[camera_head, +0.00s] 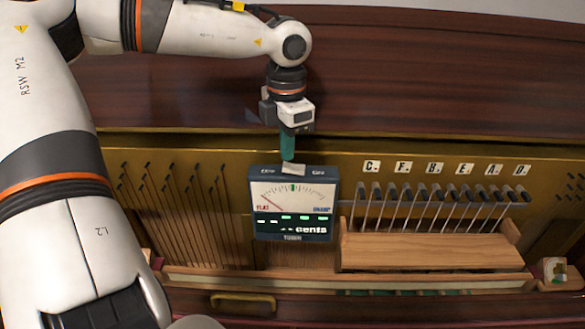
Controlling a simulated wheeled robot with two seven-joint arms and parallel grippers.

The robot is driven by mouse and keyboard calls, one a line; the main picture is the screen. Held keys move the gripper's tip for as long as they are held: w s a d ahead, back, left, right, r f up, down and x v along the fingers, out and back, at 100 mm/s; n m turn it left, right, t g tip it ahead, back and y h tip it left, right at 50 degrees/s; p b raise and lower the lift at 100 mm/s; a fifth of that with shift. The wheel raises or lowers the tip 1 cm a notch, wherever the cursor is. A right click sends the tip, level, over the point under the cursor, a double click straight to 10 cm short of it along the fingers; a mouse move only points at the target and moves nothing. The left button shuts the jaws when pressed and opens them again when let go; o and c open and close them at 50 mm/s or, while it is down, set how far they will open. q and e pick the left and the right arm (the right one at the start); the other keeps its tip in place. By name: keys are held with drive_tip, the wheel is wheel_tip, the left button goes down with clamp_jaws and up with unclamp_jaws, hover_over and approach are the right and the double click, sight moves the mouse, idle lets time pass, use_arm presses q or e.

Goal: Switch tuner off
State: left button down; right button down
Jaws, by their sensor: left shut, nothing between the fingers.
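My right gripper is not in view.
Strings and tuning pins (175,200) lie left of the tuner. A row of hammers above a wooden block (430,251) stands to the right, under letter labels (433,168). The dark wooden piano lid (420,85) rises behind. A small container (554,270) sits at the lower right.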

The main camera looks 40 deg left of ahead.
sight(287, 165)
use_arm(q)
drive_tip(key=shift+s+f+b, duration=0.1)
drive_tip(key=shift+f+b, duration=0.95)
idle(0.9)
drive_tip(key=shift+r, duration=0.2)
drive_tip(key=shift+r+p, duration=0.5)
drive_tip(key=shift+r, duration=0.05)
drive_tip(key=shift+r+p, duration=1.5)
drive_tip(key=shift+r, duration=1.35)
